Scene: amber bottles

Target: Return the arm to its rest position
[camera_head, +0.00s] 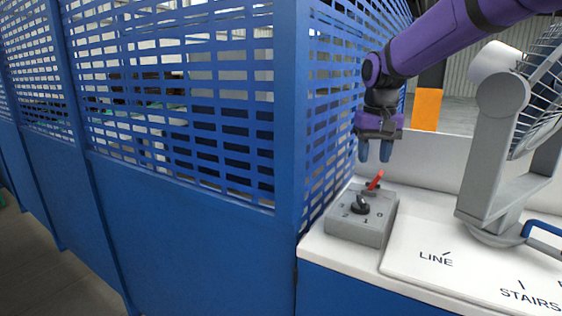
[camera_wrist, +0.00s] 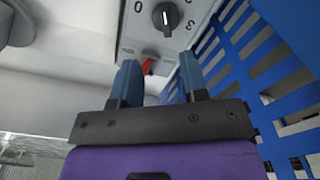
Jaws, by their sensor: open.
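My gripper (camera_head: 376,151) hangs from my purple arm with its blue fingers pointing down. In the wrist view my gripper (camera_wrist: 161,80) is open, with nothing between its fingers. Below it in the head view stands a grey switch box (camera_head: 357,228) with a black rotary knob (camera_head: 360,205) and a red lever (camera_head: 375,180). The fingers are above the red lever and look apart from it. The wrist view also shows the black knob (camera_wrist: 165,17) and the red lever (camera_wrist: 148,66) beyond the fingertips. The knob is ringed by numbers.
A blue perforated fence (camera_head: 180,110) stands to the left, close to the gripper. A white counter (camera_head: 425,205) carries the switch box and a grey caged device on a stand (camera_head: 497,130) at right. A panel marked LINE and STAIRS (camera_head: 470,275) lies in front. An orange block (camera_head: 426,109) stands behind.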

